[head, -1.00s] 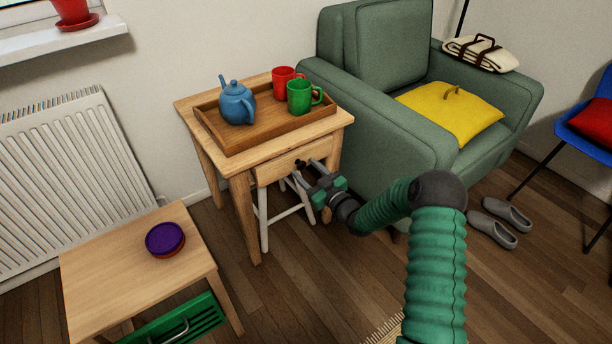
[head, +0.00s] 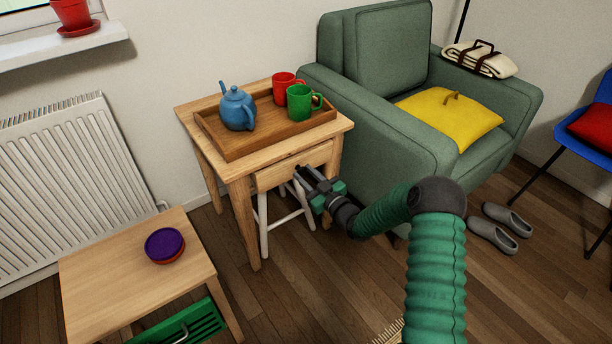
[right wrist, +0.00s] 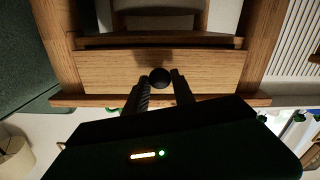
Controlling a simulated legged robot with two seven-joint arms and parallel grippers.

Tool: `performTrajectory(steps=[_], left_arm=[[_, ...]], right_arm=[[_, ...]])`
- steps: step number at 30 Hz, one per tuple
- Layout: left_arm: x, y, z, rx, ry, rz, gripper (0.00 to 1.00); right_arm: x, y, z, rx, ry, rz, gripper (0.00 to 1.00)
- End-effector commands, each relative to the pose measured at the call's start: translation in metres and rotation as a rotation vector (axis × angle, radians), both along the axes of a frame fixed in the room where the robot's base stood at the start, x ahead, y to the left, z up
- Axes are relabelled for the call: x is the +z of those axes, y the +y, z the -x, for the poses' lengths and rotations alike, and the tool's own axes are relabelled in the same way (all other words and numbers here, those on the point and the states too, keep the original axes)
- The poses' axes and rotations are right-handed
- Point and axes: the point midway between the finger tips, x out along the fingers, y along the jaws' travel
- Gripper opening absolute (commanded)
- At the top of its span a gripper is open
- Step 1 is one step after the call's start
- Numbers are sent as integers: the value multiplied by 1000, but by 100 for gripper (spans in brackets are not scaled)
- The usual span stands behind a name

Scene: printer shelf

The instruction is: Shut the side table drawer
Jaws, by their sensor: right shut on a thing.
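The side table (head: 248,190) is light wood and stands beside the armchair. My right gripper (head: 302,175) is at the drawer front. In the right wrist view its fingers (right wrist: 158,92) are shut on the knob, one on each side. My left gripper is not in view.
A wooden tray (head: 232,150) on the side table holds a blue teapot (head: 238,110), a red mug (head: 282,88) and a green mug (head: 300,103). A white stool (head: 265,225) stands beneath. The green armchair (head: 375,125) is close on the right. A low table (head: 110,270) stands front left.

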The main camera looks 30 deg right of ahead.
Motion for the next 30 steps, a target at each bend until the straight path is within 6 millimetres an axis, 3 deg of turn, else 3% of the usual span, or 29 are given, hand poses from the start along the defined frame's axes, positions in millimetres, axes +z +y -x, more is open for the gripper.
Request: performTrajectory(steps=[30], left_arm=[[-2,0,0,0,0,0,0]], right_arm=[[-2,1,-6,1,1,1,0]])
